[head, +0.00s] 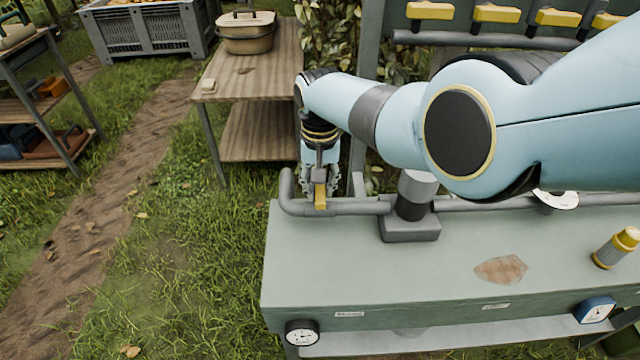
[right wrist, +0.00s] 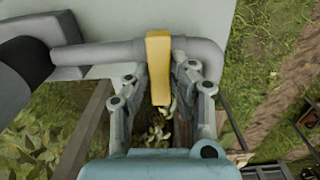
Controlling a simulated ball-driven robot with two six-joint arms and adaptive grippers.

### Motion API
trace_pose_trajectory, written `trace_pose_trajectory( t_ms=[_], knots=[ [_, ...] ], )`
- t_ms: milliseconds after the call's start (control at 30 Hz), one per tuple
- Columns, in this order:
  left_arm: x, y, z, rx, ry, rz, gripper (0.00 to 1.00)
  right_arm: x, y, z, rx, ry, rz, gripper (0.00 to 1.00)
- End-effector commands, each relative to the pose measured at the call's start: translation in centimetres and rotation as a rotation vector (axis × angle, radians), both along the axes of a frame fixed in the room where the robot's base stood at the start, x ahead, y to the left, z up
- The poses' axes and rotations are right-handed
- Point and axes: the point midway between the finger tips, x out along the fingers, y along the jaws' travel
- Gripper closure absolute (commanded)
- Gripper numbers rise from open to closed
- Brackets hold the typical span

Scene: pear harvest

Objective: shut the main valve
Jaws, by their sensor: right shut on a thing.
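The main valve appears to be the yellow lever (head: 320,197) on the grey pipe (head: 352,207) at the left end of the green bench. The lever lies across the pipe, not along it. It also shows in the right wrist view (right wrist: 158,68), between the two fingers. My right gripper (head: 320,186) points down and is shut on the lever. In the right wrist view my gripper (right wrist: 160,85) has one finger on each side of it. My left gripper is not in view.
The green bench (head: 390,270) carries a pump-like fitting (head: 410,228), a rust patch (head: 501,270) and a yellow-capped cylinder (head: 617,248). Gauges (head: 302,332) sit on its front. Several yellow handles (head: 497,13) line a rail behind. A wooden table (head: 240,85) stands behind left. Grass lies left.

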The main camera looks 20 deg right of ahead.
Motion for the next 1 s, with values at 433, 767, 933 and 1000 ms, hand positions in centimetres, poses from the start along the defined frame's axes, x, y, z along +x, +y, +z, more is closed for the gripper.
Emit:
trace_pose_trajectory(
  t_ms=[433,767,933,1000],
  knots=[
    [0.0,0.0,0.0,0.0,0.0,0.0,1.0,0.0,0.0,0.0,0.0,-0.001,0.0,0.56],
    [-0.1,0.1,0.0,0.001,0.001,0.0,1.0,0.1,0.1,0.8,0.001,-0.002,0.001,0.56],
    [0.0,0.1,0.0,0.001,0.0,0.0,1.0,0.0,0.1,3.1,0.002,-0.005,0.0,0.56],
    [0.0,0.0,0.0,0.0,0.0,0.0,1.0,0.1,0.1,4.8,0.001,-0.007,0.001,0.56]
  ],
)
